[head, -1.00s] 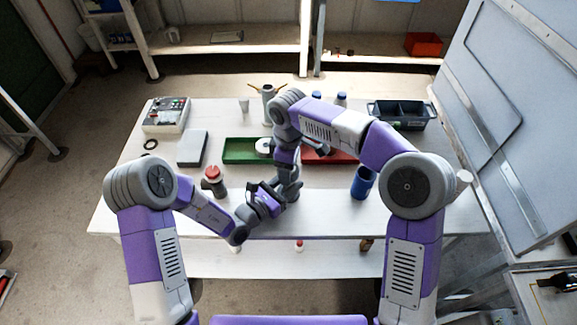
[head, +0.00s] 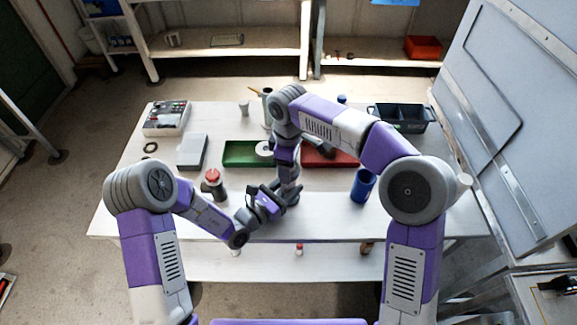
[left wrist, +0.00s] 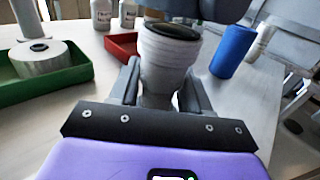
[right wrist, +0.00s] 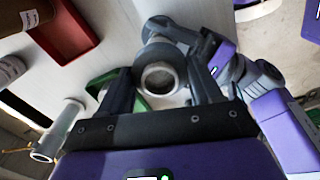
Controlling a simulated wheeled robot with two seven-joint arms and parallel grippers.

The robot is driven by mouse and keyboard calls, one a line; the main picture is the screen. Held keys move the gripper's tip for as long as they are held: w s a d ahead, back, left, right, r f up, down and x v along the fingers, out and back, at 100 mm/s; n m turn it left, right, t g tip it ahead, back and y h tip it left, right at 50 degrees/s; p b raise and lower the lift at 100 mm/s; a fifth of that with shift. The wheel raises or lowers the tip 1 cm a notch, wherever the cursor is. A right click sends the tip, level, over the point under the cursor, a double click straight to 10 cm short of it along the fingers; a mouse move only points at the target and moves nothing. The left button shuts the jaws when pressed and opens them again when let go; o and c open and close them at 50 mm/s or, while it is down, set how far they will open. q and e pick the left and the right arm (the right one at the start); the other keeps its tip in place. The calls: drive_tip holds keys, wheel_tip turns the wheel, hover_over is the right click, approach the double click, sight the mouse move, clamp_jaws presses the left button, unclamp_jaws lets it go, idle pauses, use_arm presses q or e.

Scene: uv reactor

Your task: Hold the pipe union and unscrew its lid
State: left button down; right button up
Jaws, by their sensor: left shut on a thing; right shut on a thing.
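The pipe union (left wrist: 165,65) is a pale grey body with ridged rings and a dark opening at its top, upright between the fingers of my left gripper (left wrist: 160,88). My left gripper is shut on it; in the head view the union is mostly hidden by my arms. My right gripper (right wrist: 162,92) comes down from above and is shut on a grey ring-shaped lid (right wrist: 160,78) with a pale centre. The left wrist view shows part of my right gripper over the union's top. I cannot tell whether lid and body still touch.
A green tray (head: 232,158) with a white roll and a red tray (head: 345,160) lie behind the grippers. A blue cup (head: 362,186) stands at right, a red-topped grey part (head: 213,183) at left. A dark bin (head: 410,118) is at back right. The front table edge is clear.

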drive_tip(key=shift+r, duration=2.05)
use_arm(q)
drive_tip(key=shift+c, duration=2.2)
unclamp_jaws()
drive_tip(key=shift+a, duration=0.1)
